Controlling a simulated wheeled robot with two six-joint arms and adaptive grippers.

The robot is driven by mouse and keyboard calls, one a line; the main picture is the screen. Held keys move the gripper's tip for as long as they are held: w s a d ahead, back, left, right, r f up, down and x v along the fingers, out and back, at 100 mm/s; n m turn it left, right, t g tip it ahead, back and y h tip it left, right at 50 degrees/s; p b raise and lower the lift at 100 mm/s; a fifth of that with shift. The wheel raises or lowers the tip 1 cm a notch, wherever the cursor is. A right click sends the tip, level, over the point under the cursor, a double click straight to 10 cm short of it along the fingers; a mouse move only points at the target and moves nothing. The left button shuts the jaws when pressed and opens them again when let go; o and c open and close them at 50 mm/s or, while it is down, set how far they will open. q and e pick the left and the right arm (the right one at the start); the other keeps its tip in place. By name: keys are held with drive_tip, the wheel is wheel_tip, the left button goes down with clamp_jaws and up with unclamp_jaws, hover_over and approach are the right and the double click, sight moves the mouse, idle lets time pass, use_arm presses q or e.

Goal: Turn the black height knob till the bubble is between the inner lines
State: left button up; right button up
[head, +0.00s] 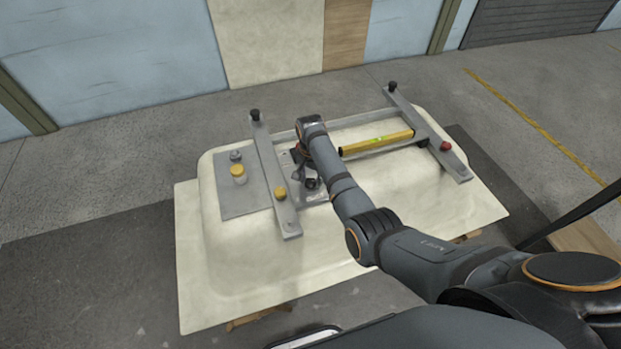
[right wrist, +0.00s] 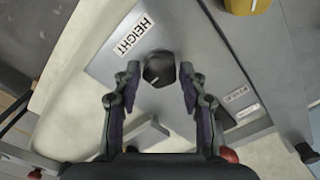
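The black height knob (right wrist: 158,70), with a pale mark on top, sits on a grey plate beside the HEIGHT label (right wrist: 133,36) in the right wrist view. My right gripper (right wrist: 159,80) is open, with one finger on each side of the knob and a small gap showing at each side. In the head view my right gripper (head: 303,166) points down at the plate between the two rails, partly hidden by my arm. The yellow spirit level (head: 376,143) lies across the frame on the tub shell; its vial is green, and the bubble is too small to read. My left gripper is not in view.
The cream tub shell (head: 240,275) lies upside down. A red knob (head: 445,146) is on the right rail, and a yellow knob (head: 280,193) on the left rail (head: 268,155). A yellow-topped cylinder (head: 238,174) stands on a grey plate at left.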

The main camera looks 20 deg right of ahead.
sight(310, 181)
drive_tip(key=c, duration=0.7)
drive_tip(key=shift+r+n+p, duration=0.3)
drive_tip(key=shift+n+p, duration=0.7)
drive_tip(key=shift+p, duration=0.1)
drive_tip(key=shift+f+n, duration=0.2)
drive_tip(key=shift+n, duration=0.4)
drive_tip(key=o, duration=1.2)
drive_tip(key=shift+c, duration=0.2)
wheel_tip(310, 181, up, 12)
drive_tip(key=shift+f, duration=0.1)
